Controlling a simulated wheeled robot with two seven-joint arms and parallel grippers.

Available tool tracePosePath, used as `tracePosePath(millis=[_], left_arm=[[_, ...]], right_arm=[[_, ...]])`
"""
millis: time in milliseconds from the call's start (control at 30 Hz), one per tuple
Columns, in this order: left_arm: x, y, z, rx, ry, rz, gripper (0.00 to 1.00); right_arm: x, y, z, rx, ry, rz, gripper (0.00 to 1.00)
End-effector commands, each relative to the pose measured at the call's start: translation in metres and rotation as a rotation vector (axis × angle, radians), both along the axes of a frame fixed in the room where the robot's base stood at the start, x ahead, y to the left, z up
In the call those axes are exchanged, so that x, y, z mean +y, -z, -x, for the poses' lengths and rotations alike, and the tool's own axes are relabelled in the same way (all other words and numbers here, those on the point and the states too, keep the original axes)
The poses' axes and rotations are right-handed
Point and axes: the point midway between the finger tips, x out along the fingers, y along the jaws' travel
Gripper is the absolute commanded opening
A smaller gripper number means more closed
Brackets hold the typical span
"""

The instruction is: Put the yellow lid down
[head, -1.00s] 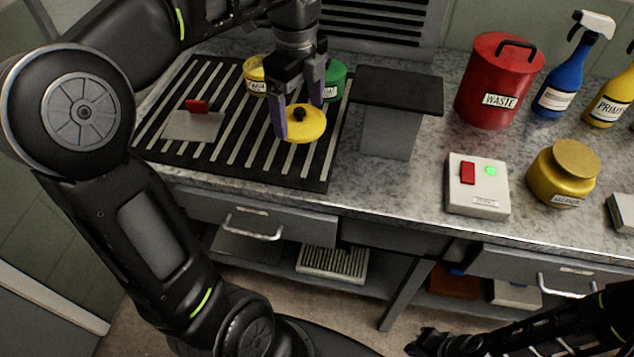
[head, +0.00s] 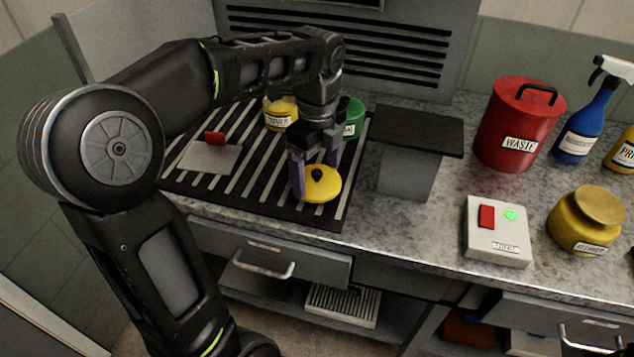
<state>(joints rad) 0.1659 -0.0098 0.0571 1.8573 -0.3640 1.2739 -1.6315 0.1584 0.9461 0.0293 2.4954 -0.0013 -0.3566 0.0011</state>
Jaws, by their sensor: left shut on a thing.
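A yellow jar (head: 279,112) stands behind at the back of the grate, partly hidden by my left arm. My right gripper is out of view.
A green container (head: 354,117) stands behind the gripper. A metal plate with a red handle (head: 215,138) lies on the grate's left. A dark-topped stand (head: 410,178), a switch box (head: 497,240), a red waste bin (head: 517,125) and a gold jar (head: 582,222) stand to the right.

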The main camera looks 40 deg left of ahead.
Motion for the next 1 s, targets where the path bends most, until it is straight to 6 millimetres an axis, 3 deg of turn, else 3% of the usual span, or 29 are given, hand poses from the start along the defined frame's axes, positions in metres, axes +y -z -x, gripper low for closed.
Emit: tracePosePath(millis=[167,433,833,867,1000], left_arm=[[0.000,0.004,0.000,0.001,0.000,0.000,0.48],[0.000,0.036,0.001,0.002,0.000,0.000,0.48],[0.000,0.042,0.000,0.000,0.001,0.000,0.48],[0.000,0.041,0.000,0.000,0.001,0.000,0.89],[0.000,0.040,0.000,0.000,0.001,0.000,1.00]], right_arm=[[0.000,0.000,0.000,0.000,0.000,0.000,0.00],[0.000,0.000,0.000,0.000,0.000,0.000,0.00],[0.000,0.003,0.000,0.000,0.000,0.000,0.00],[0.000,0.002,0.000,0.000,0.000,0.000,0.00],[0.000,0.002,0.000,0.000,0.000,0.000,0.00]])
